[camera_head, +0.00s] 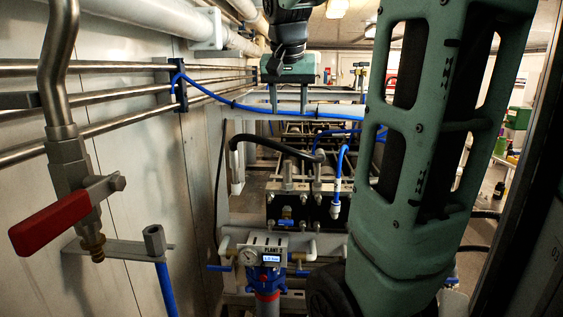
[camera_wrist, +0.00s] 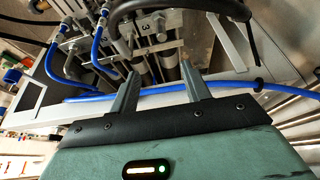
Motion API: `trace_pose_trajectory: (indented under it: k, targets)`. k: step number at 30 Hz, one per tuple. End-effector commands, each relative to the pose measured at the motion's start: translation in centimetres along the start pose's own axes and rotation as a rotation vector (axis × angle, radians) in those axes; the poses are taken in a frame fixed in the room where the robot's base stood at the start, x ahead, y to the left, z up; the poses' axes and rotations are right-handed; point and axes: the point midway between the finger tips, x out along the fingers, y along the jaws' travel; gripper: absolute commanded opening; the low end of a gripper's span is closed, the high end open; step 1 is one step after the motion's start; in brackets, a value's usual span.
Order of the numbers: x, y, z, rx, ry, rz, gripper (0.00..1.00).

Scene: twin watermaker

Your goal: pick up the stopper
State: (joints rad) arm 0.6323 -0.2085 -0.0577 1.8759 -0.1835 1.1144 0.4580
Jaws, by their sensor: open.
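I cannot make out with certainty which thing is the stopper in either view. My gripper (camera_head: 289,108) hangs at the upper middle of the head view, fingers pointing down. Its two fingers are apart with nothing between them. In the wrist view my gripper (camera_wrist: 158,65) shows both fingers reaching out over pipes and blue hoses, also empty. A grey metal hex fitting (camera_head: 153,240) sits on a bracket at the lower left, far from my gripper, with a blue tube below it.
A red-handled valve (camera_head: 55,218) hangs at the left. Steel pipes (camera_head: 110,98) run along the left wall. A blue hose (camera_head: 290,112) crosses close to my fingers. A pump unit with a gauge (camera_head: 262,257) stands low in the middle. Bottles and a green box (camera_head: 518,118) are at the right.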

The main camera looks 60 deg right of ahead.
Motion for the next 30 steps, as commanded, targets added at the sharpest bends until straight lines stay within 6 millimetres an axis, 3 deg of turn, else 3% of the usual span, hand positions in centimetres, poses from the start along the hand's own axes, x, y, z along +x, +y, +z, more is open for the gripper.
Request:
trace_pose_trajectory:
  k: [15,23,30]
  targets:
    - [10.0,-0.1,0.1,-0.003,-0.007,0.001,0.47]
    - [11.8,-0.3,0.1,-0.005,-0.005,0.0,0.47]
    - [15.1,-0.5,0.1,-0.005,-0.008,0.001,0.47]
